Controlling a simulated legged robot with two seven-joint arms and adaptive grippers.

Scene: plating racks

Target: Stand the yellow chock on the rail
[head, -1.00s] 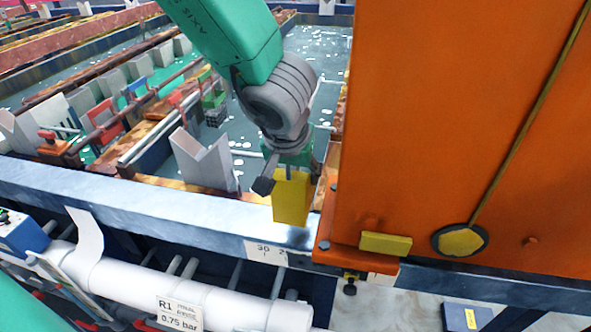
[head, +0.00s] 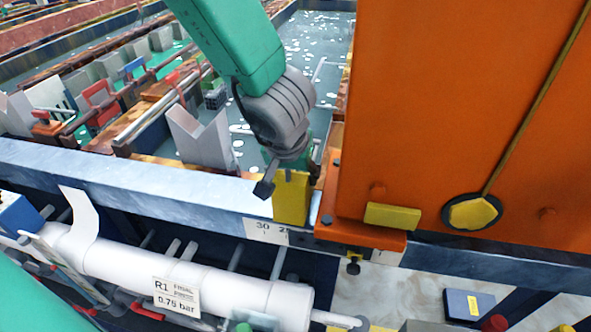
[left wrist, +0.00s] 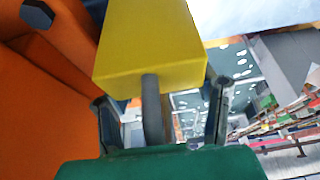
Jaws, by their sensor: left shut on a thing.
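My right gripper is not in view.
The orange housing (head: 460,110) stands close on the right, with a small yellow block (head: 393,216) on its foot. A grey V-shaped block (head: 200,138) lies left, behind the rail. White pipes (head: 170,265) run below in front. The rail's left stretch is clear.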

